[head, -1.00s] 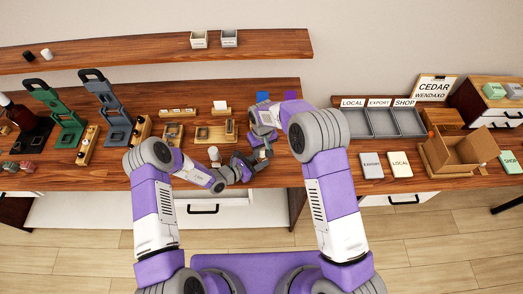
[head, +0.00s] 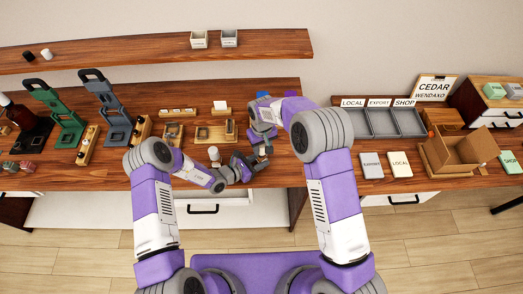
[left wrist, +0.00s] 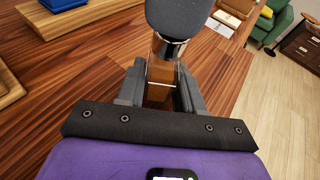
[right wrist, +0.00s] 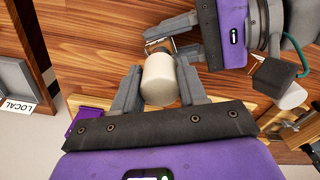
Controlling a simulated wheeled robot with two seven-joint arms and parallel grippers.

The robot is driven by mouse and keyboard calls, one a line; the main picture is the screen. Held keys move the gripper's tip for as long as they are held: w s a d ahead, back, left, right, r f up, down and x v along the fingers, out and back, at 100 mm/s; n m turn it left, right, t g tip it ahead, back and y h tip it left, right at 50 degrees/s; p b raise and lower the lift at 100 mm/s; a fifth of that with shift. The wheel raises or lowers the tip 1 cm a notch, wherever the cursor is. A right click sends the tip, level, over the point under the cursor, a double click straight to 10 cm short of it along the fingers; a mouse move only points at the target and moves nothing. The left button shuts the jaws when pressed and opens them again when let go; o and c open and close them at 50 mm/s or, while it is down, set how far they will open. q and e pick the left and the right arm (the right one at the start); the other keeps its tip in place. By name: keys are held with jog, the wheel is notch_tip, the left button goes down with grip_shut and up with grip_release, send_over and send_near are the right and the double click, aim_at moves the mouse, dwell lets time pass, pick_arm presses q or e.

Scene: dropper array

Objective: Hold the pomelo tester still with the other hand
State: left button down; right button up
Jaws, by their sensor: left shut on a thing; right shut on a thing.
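The pomelo tester is a small clear vessel with amber-brown contents (left wrist: 160,82) and a thick rounded top; no name on it is readable. The top looks cream in the right wrist view (right wrist: 159,80) and shaded grey in the left wrist view (left wrist: 178,16). My left gripper (head: 254,163) is shut on the clear lower body. My right gripper (head: 266,146) comes from above and is shut on the cream top, with a finger on each side. Both grippers meet over the table's front part. The tester looks small in the head view.
Wooden stands and trays (head: 210,134) stand behind the grippers. A white-topped piece (head: 213,153) is beside my left forearm. Green (head: 65,125) and grey (head: 108,115) presses are at left. A three-part tray (head: 381,123), cards (head: 400,164) and an open box (head: 455,153) are at right.

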jog(key=shift+r, duration=3)
jog(key=w+d+r, duration=0.4)
jog(key=d, duration=0.2)
jog(key=shift+w+d, duration=0.25)
pick_arm(q)
jog(key=c, duration=0.6)
grip_release()
jog(key=shift+c, duration=0.2)
jog(key=v, duration=1.1)
jog(key=shift+s+a+r, duration=0.2)
jog(key=shift+s+a, duration=0.1)
